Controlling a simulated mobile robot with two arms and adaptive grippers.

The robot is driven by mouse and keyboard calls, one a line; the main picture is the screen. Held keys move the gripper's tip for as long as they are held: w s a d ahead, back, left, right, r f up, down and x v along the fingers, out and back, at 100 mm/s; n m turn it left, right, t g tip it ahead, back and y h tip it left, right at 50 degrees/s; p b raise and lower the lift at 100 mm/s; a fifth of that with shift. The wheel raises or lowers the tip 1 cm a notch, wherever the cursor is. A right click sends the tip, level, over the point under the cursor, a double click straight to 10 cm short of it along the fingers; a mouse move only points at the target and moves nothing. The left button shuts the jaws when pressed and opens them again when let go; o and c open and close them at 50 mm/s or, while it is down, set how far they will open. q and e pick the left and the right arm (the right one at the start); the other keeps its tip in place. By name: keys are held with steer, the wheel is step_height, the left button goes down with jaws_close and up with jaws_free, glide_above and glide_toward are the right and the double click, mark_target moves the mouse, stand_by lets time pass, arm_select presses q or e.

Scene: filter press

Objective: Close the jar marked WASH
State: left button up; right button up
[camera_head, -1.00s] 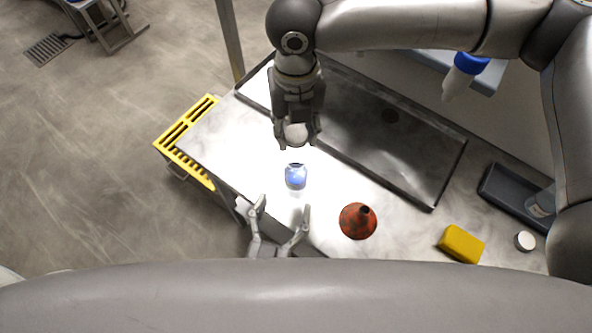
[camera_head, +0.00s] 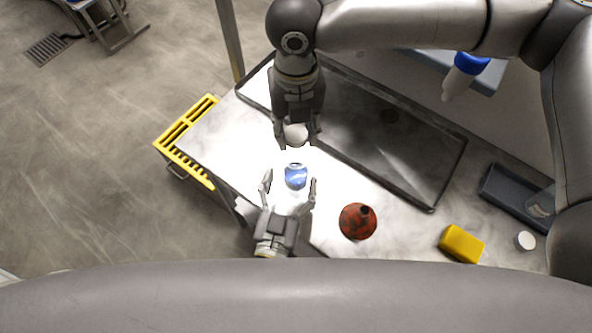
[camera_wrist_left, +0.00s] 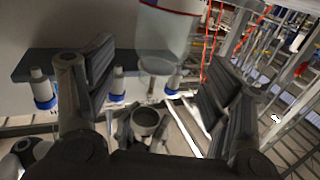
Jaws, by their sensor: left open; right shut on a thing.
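A small jar with blue contents (camera_head: 295,178) stands on the pale bench top in the head view, its mouth uncovered. I cannot read its label. My left gripper (camera_head: 289,184) is open, with one finger on each side of the jar; contact cannot be told. Its fingers (camera_wrist_left: 158,78) also stand apart in the left wrist view. My right gripper (camera_head: 296,141) is shut on a round whitish lid (camera_head: 296,134), held just behind the jar in the picture and apart from it.
A yellow block (camera_head: 461,244), a white round cap (camera_head: 525,241) and a dark grey tray (camera_head: 503,190) lie farther right. A large dark shallow tray (camera_head: 433,206) fills the back. A yellow rack (camera_head: 184,140) is at the bench's left edge.

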arm_select(q)
steer(key=shift+x, duration=2.75)
steer(key=shift+s, duration=0.1)
steer(key=c, duration=1.5)
steer(key=shift+c, duration=0.2)
arm_select(e)
glide_above(296, 151)
steer(key=s, duration=0.2)
steer(key=shift+w+f, duration=0.2)
steer(key=shift+f, duration=2.3)
steer(key=shift+f, duration=0.1)
steer(key=shift+f, duration=0.8)
steer(key=shift+f, duration=0.55)
arm_select(q)
jaws_close()
arm_select(e)
steer(key=o, duration=0.7)
